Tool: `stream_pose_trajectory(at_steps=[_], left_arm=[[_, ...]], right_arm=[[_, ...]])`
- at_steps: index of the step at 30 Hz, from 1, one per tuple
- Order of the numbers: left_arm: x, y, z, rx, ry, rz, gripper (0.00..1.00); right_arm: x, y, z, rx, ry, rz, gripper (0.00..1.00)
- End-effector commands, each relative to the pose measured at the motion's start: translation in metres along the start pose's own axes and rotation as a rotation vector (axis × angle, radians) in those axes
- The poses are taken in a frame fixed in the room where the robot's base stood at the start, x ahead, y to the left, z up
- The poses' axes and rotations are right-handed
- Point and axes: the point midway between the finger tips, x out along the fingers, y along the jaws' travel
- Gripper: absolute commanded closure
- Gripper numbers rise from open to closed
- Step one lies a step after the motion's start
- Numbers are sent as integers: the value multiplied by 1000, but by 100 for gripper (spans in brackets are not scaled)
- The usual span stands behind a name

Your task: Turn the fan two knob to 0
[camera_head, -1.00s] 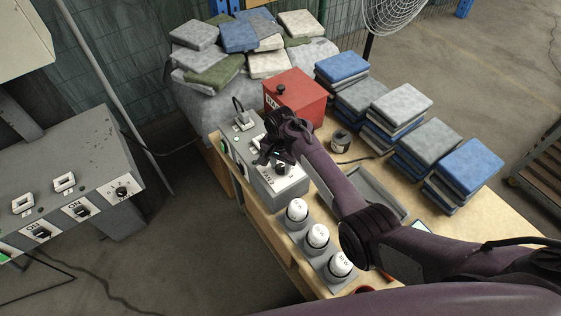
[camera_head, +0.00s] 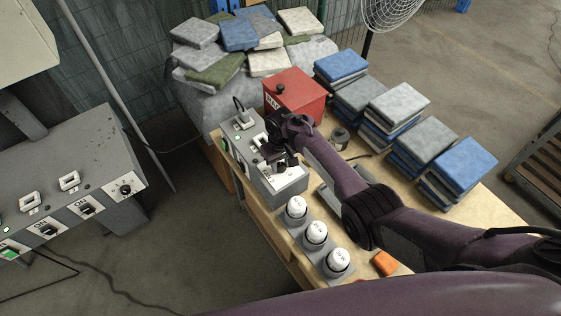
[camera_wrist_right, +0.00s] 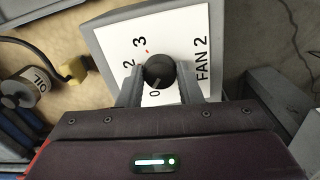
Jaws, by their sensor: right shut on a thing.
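The fan two knob (camera_wrist_right: 158,70) is a round black knob on a white plate marked FAN 2, with 0, 2 and 3 readable around it. A small red mark shows near the 3; I cannot tell for sure where the pointer sits. My right gripper (camera_wrist_right: 160,86) has one finger on each side of the knob and is shut on it. In the head view my right gripper (camera_head: 277,158) is at the front end of the grey control box (camera_head: 262,163) on the bench, partly hiding the knob. My left gripper is not in view.
White-capped round pieces (camera_head: 316,233) stand in a row in front of the box. A red box (camera_head: 296,93) and stacks of folded cloths (camera_head: 428,140) stand on the bench behind. A grey switch panel (camera_head: 75,180) is at left, with open floor between.

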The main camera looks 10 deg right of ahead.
Motion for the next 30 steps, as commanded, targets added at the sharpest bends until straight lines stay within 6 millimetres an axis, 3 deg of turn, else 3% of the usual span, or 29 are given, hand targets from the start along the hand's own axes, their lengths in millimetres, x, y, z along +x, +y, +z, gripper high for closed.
stream_pose_trajectory(at_steps=[13,30], left_arm=[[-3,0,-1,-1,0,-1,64],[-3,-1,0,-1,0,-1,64]], right_arm=[[-1,1,-1,-274,1,2,91],[-1,1,-1,-335,2,1,91]])
